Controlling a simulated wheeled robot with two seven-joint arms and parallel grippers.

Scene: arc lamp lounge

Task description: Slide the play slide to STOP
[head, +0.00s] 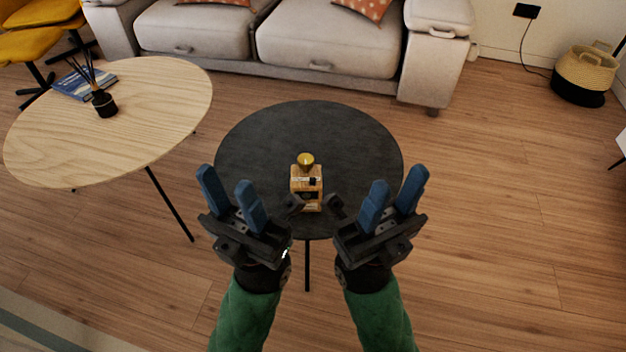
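A small wooden device (306,187) with a round yellow top piece (306,160) stands upright on the round dark table (262,135). Dark details show on its front, but the play slide and any STOP mark are too small to make out. My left gripper (226,191) is to the left of the device, its blue fingers apart with nothing between them. My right gripper (396,193) is to the right of the device, also with fingers apart and empty. Neither gripper appears to touch the device.
A light oval wooden table (150,95) at the left holds a reed diffuser (104,103) and a book (82,84). A pale sofa (330,45) stands behind the dark table. A basket (584,76) is at the far right.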

